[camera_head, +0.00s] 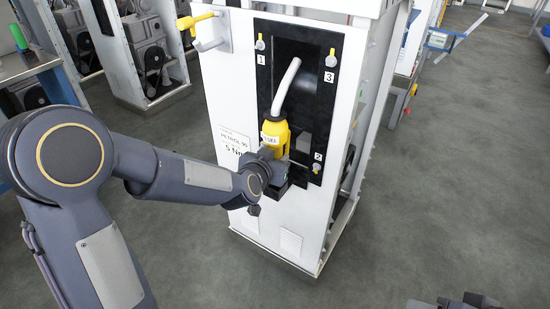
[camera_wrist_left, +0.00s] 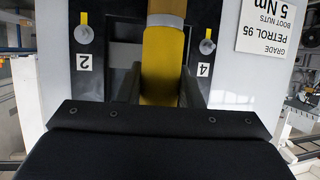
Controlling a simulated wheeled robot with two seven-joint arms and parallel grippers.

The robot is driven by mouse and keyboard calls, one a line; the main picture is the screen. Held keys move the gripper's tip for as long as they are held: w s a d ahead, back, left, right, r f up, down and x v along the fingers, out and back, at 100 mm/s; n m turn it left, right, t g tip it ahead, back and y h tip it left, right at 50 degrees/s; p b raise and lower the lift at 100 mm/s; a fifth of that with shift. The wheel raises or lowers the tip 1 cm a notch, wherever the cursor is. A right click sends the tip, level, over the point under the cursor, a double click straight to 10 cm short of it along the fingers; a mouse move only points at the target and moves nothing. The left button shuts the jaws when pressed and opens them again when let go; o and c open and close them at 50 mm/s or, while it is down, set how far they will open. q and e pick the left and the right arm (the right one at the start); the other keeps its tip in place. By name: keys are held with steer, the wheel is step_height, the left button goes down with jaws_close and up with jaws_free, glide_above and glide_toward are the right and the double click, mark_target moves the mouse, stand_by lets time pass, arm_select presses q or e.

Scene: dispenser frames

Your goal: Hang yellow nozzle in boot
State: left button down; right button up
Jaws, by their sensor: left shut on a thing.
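The yellow nozzle (camera_head: 275,135) is upright in front of the black boot panel (camera_head: 318,105) on the white dispenser frame. Its pale curved spout (camera_head: 284,88) points up across the dark boot recess; I cannot tell how far inside it is. My left gripper (camera_head: 274,165) is shut on the nozzle's lower part. In the left wrist view the yellow nozzle (camera_wrist_left: 160,65) stands between the two dark fingers (camera_wrist_left: 160,92), with the panel close behind. Part of what looks like my right gripper (camera_head: 465,302) shows at the bottom edge; its fingertips are not clear.
Yellow-capped fasteners with labels 1, 3 and 2 sit at the panel's corners; label 4 (camera_wrist_left: 204,70) shows in the left wrist view. Another yellow nozzle (camera_head: 198,20) hangs on the frame's upper left. More frames (camera_head: 140,45) stand behind left. The floor (camera_head: 450,150) at right is clear.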

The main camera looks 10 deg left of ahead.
arm_select(q)
steer(key=shift+f+b, duration=1.65)
steer(key=shift+f, duration=0.1)
steer(key=c, duration=1)
jaws_free()
steer(key=shift+o, duration=0.4)
steer(key=shift+s+f, duration=0.1)
steer(key=shift+f, duration=0.05)
steer(key=p+v, duration=0.2)
steer(key=v, duration=0.5)
steer(key=shift+s+r, duration=0.2)
steer(key=shift+s, duration=0.1)
